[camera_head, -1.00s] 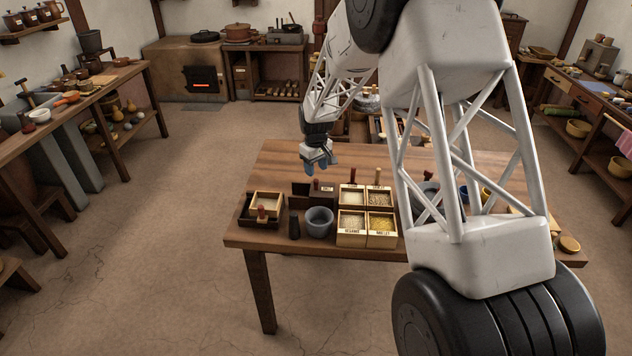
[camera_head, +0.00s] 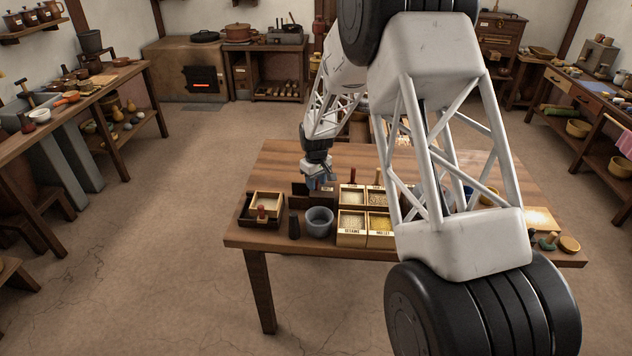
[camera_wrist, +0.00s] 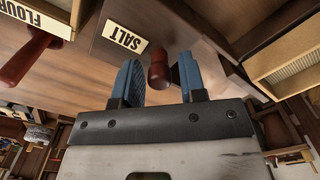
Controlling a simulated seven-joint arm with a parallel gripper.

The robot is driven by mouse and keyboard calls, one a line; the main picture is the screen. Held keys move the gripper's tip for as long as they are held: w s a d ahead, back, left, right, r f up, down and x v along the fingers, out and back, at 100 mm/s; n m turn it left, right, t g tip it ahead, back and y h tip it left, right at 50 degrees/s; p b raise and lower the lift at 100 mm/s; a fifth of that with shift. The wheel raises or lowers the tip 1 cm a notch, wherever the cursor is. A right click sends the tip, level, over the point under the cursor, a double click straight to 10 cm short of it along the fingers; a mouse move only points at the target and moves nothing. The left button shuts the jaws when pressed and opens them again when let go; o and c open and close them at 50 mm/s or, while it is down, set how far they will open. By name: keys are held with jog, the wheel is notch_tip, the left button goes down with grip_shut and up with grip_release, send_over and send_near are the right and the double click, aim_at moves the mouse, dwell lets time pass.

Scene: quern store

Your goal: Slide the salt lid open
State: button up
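The dark wooden salt box (camera_head: 300,189) stands at the back of the table's row of boxes, partly hidden by my gripper (camera_head: 319,184). In the wrist view, its SALT label (camera_wrist: 126,39) is on a dark brown wooden face (camera_wrist: 175,22). A red-brown knob (camera_wrist: 159,72) projects beside the label. My gripper (camera_wrist: 158,64) has its two blue fingers apart, one on each side of this knob. The knob is nearer the right finger; I cannot tell whether they touch. The inside of the salt box is hidden.
A second red-brown handle (camera_wrist: 28,56) is beside a FLOUR label (camera_wrist: 20,11). A grey bowl (camera_head: 319,224) stands in front, with grain boxes (camera_head: 352,240) to its right. A pale open box (camera_head: 267,196) is left. The table's back (camera_head: 285,160) is bare.

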grip_shut()
jog(key=a, duration=0.7)
jog(key=shift+a, duration=0.1)
jog(key=shift+o, duration=1.3)
grip_release()
jog(key=shift+r, duration=0.1)
notch_tip(320, 180, up, 8)
